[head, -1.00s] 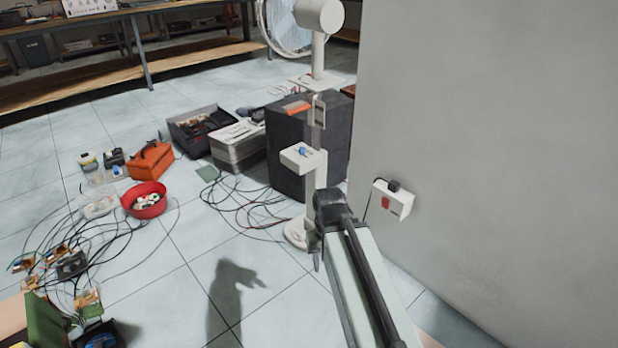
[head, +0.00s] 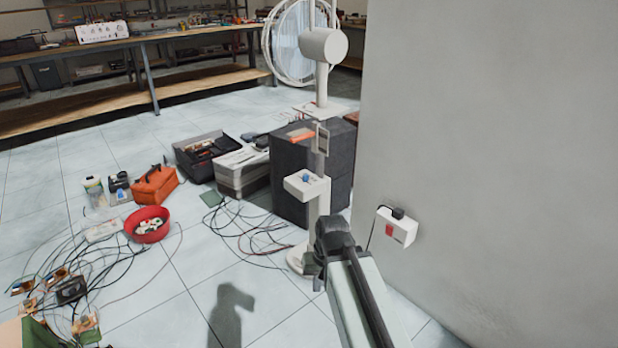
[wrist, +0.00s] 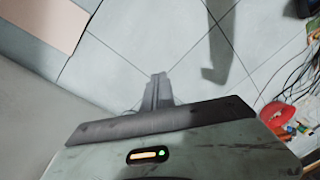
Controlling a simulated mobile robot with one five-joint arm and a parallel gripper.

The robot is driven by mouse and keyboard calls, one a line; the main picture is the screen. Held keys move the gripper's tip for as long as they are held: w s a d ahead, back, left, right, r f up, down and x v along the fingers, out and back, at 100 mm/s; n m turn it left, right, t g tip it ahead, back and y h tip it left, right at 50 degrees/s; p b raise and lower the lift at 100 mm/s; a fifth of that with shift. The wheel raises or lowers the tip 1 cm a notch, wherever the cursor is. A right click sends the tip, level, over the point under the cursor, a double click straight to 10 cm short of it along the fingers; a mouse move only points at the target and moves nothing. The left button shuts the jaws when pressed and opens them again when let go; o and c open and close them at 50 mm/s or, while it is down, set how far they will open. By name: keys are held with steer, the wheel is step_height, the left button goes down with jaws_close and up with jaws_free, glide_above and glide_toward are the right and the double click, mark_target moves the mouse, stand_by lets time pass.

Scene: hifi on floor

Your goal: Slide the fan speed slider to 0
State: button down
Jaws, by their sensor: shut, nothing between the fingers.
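The white fan (head: 324,46) stands beyond my arm in the head view, with its round cage at the top and a post below. A small grey panel (head: 322,140) is on the post. The fan's round base (head: 298,258) is partly hidden behind my arm. My gripper points down in front of the post, apart from the panel and box. In the wrist view my gripper (wrist: 159,78) is shut and empty above floor tiles.
A grey wall with a white switch box (head: 397,228) stands close on the right. A dark cabinet (head: 290,180) is behind the post. Cables, a red bowl (head: 147,226) and an orange bag (head: 154,184) lie to the left. Bare floor lies left of my arm.

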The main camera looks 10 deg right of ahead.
steer(key=w+a+r+m+t+y, duration=0.25)
steer(key=w+r, duration=0.25)
steer(key=w, duration=0.4)
steer(key=w+a+r+m+t+y, duration=0.2)
steer(key=w+r+m+t+y, duration=0.15)
steer(key=w, duration=0.55)
steer(key=m+t, duration=0.5)
glide_toward(307, 178)
steer(key=w+f+b, duration=0.1)
steer(key=b, duration=0.1)
steer(key=w+a+f+b, duration=0.1)
steer(key=b, duration=0.1)
steer(key=shift+w+a+f, duration=0.15)
steer(key=shift+a+f, duration=0.1)
steer(key=shift+f, duration=0.05)
steer(key=shift+w+a+r, duration=0.15)
steer(key=shift+w+a, duration=0.15)
steer(key=shift+w, duration=0.25)
steer(key=shift+w+a+r, duration=0.1)
steer(key=shift+w+a, duration=0.2)
steer(key=shift+w, duration=0.2)
steer(key=shift+w+a, duration=0.3)
steer(key=shift+w, duration=0.05)
